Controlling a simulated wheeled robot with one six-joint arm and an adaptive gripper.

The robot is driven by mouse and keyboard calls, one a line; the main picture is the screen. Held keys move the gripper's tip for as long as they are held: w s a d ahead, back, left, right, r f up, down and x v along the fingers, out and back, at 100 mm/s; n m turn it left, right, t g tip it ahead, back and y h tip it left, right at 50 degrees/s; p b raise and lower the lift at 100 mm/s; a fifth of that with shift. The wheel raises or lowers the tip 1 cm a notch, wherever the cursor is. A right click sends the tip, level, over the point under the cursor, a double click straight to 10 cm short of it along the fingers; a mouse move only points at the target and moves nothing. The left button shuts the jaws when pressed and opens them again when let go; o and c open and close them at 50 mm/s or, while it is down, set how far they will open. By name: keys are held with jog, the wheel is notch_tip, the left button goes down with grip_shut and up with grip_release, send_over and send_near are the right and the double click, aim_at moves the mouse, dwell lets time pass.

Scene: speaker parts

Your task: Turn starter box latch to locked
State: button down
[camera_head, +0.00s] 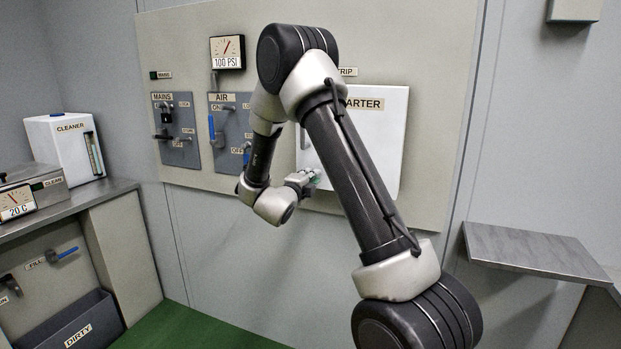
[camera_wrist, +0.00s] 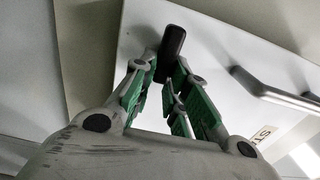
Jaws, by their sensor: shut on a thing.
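The starter box (camera_head: 376,150) is a white panel on the wall, partly hidden behind my arm, with its label partly showing. My gripper (camera_head: 308,178) is at the box's lower left part in the head view. In the wrist view my gripper (camera_wrist: 160,78) has its green-padded fingers shut on the black latch (camera_wrist: 173,44). The latch is a short dark bar that stands out past the fingertips against the white box face (camera_wrist: 215,45). Its lower part is hidden between the fingers. In the head view the latch is hidden.
A grey bar handle (camera_wrist: 272,90) is on the box face beside the gripper. Left of the box are the air panel (camera_head: 228,105) with blue handles and the mains panel (camera_head: 183,150). A pressure gauge (camera_head: 228,50) is above. A grey shelf (camera_head: 535,250) juts out at right.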

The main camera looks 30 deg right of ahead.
dwell(0.4)
jog(key=c, duration=1.4)
grip_release()
jog(key=shift+f, duration=0.1)
jog(key=v, duration=1.2)
